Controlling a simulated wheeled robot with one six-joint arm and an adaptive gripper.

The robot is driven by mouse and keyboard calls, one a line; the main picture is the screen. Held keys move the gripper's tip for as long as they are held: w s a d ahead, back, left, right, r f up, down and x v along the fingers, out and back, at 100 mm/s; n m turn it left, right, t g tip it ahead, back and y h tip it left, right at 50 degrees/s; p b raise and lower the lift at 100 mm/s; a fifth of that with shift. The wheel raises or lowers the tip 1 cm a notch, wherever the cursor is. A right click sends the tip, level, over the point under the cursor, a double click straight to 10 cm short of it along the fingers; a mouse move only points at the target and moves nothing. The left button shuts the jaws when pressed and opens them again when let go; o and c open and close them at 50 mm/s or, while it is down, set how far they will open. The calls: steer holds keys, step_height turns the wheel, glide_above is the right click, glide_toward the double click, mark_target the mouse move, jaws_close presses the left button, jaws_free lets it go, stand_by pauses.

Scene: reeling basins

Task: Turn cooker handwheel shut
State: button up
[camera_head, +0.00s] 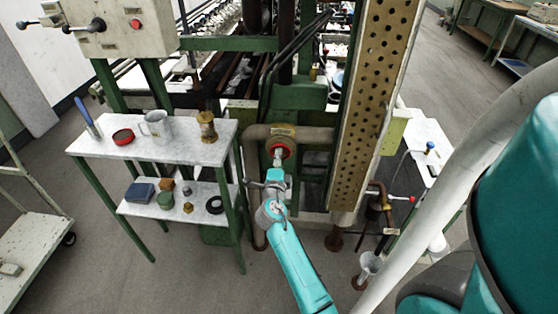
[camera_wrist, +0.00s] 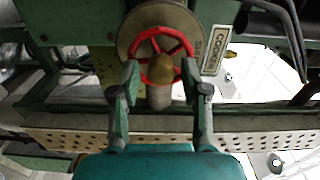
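The cooker handwheel is a small red spoked wheel (camera_wrist: 137,49) with a brass-coloured hub (camera_wrist: 160,69), in front of a round pipe flange in the wrist view. A plate beside it reads "COOKER" (camera_wrist: 221,46). In the head view the red handwheel (camera_head: 280,150) sits on a rusty pipe, partly hidden behind my gripper (camera_head: 276,165). In the wrist view my gripper (camera_wrist: 159,75) has its two fingers apart, one on each side of the wheel's lower part and hub. Nothing is clamped between them. I cannot tell whether the fingertips touch the rim.
A marble-topped side table (camera_head: 185,142) stands left of my arm, holding a metal mug (camera_head: 156,124), a red tin (camera_head: 122,136) and a brass piece (camera_head: 207,127). A perforated beam (camera_head: 372,100) rises right of the wheel. A white trolley (camera_head: 30,250) stands far left.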

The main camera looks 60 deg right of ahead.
steer(key=n, duration=1.7)
stand_by(1.1)
